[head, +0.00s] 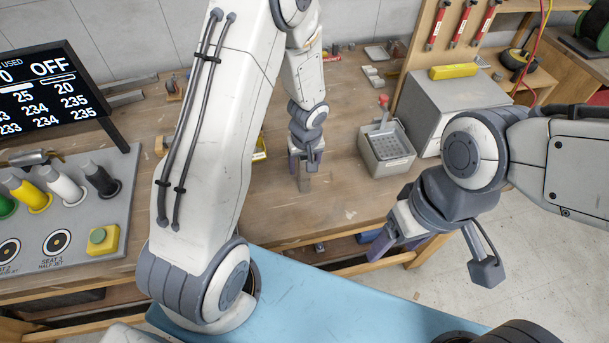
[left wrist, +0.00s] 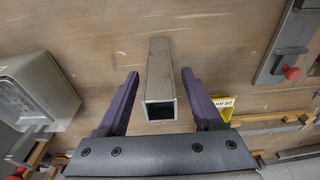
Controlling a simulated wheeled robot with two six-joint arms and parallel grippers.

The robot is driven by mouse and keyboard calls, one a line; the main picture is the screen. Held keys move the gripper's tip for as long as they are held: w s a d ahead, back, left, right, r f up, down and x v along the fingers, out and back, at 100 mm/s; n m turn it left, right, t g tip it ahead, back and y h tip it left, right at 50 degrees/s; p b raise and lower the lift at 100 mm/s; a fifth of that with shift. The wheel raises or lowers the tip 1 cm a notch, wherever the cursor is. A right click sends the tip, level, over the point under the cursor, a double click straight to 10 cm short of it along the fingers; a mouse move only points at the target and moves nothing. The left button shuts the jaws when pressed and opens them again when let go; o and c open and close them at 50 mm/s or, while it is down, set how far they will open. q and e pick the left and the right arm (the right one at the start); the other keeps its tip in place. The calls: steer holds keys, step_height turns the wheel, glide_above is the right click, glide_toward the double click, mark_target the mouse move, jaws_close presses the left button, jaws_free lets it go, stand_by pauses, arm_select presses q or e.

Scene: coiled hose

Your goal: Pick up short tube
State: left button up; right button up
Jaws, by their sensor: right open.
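The short tube (left wrist: 159,75) is a grey, square, hollow metal piece, with its open end towards my left wrist camera. In the head view the tube (head: 304,183) appears to stand upright on the wooden bench, directly below my left gripper (head: 304,160). In the left wrist view my left gripper (left wrist: 160,92) is open, with one purple finger on each side of the tube and a visible gap on both sides. My right gripper (head: 400,243) is open and empty, out past the bench's front edge.
A grey bin (head: 388,150) stands right of the tube, with a metal box (head: 448,105) behind it. A control panel (head: 70,215) with several coloured knobs and a display (head: 50,85) is at the left.

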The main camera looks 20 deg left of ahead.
arm_select(q)
jaws_close()
steer(key=shift+r, duration=0.1)
